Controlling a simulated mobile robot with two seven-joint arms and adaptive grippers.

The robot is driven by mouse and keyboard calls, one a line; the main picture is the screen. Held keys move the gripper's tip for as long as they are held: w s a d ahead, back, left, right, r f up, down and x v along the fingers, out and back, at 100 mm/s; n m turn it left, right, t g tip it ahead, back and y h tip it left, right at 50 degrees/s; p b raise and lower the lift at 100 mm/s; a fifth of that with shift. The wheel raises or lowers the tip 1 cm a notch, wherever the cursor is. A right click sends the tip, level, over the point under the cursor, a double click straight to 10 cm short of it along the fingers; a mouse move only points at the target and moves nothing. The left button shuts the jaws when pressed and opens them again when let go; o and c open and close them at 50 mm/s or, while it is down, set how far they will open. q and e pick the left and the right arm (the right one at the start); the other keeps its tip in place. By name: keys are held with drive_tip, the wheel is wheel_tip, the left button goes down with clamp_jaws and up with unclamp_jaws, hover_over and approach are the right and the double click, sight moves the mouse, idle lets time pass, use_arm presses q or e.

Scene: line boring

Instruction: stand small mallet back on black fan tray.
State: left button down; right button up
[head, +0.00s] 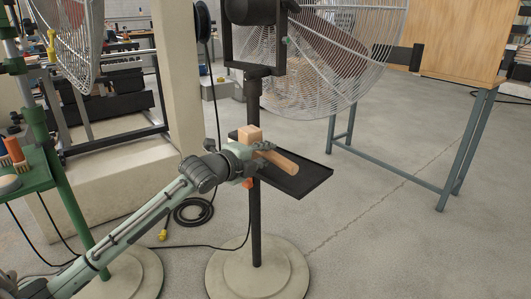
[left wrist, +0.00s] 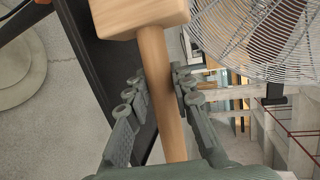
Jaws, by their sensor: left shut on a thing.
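The small mallet has a pale wooden block head (head: 249,134) and a brown handle (head: 281,161). In the head view the handle slants down to the right over the black fan tray (head: 307,181), which is fixed to the fan's black pole. My left gripper (head: 256,152) is shut on the mallet, at the tray's left part. In the left wrist view its fingers (left wrist: 160,86) lie on both sides of the handle (left wrist: 155,60), below the head (left wrist: 140,14). The tray's dark surface (left wrist: 101,50) shows behind. I cannot tell whether the mallet touches the tray. My right gripper is not in view.
The fan's wire cage (head: 335,55) hangs just above the tray, and its pole (head: 254,215) stands on a round base (head: 258,270). A green stand (head: 35,170) is at the left. A wooden-topped table (head: 460,45) stands at the right. The tray's right part is bare.

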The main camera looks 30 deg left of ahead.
use_arm(q)
drive_tip(key=shift+f, duration=0.3)
idle(0.6)
drive_tip(key=shift+f, duration=0.15)
unclamp_jaws()
drive_tip(key=shift+f, duration=0.15)
idle(0.5)
idle(0.3)
drive_tip(key=p+v, duration=0.3)
drive_tip(key=v, duration=0.6)
idle(1.1)
